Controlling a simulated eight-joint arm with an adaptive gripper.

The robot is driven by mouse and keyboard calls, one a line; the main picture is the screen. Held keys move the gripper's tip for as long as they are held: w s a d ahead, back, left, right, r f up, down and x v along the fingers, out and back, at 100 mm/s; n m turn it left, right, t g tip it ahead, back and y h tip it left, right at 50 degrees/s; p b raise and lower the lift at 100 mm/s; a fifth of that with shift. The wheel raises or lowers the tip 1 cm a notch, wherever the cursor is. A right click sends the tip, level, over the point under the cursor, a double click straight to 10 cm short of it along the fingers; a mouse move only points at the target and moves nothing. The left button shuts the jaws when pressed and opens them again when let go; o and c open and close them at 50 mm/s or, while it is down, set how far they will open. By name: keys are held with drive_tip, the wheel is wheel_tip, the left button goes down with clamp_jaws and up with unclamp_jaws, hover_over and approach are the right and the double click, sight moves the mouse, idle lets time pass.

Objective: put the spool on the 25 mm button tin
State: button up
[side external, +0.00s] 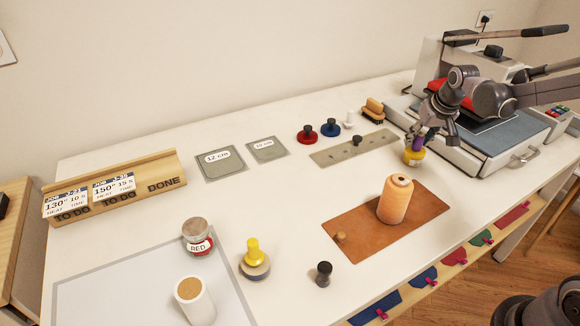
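A large peach thread spool (396,199) stands upright on a brown leather mat (350,235). My gripper (418,146) is at the right, beyond the spool and in front of the press. A small yellow piece (413,158) is right at its fingertips. I cannot tell whether the fingers are closed on it or whether it touches the table. No label reading 25 mm is legible, so I cannot tell which thing is the button tin. A small round container with a RED label (199,246) stands at the front left.
A white cylinder (196,304) and a yellow-knobbed disc (254,264) stand at the front. A black knob (323,274) is near the mat. Red (306,135) and blue (330,128) knobbed discs sit behind a grey strip (340,151). The press (490,140) fills the right.

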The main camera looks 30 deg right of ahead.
drive_tip(key=shift+r, duration=0.1)
drive_tip(key=v, duration=1.2)
idle(0.4)
drive_tip(key=x, duration=1.2)
